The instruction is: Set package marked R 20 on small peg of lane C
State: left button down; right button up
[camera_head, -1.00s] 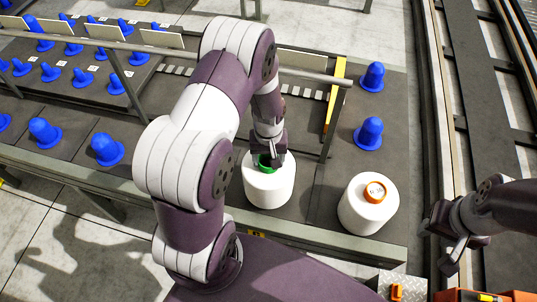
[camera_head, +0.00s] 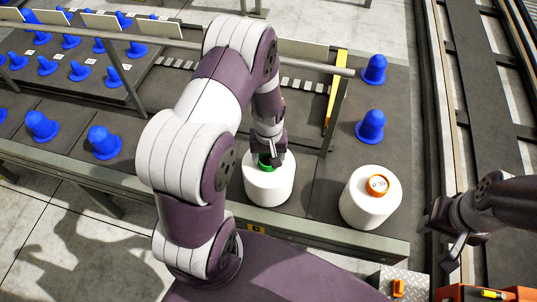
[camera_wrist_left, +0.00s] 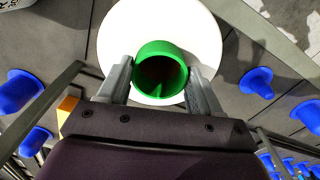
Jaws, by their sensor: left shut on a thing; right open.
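My right gripper (camera_head: 448,245) is open and empty.
Blue pegs stand bare: two at the right (camera_head: 370,125) (camera_head: 374,69), two at the front left (camera_head: 104,142) (camera_head: 41,126), and several smaller ones farther back. A grey rail (camera_head: 180,42) and a yellow upright (camera_head: 336,100) lie behind the held package.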

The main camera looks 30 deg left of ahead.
pick_arm(q)
jog(key=shift+f, duration=0.2)
jog(key=shift+c, duration=0.9)
grip_release()
jog(key=shift+o, duration=0.3)
jog(key=shift+s, duration=0.1)
notch_tip(320, 180, up, 13)
jog(key=shift+f, duration=0.1)
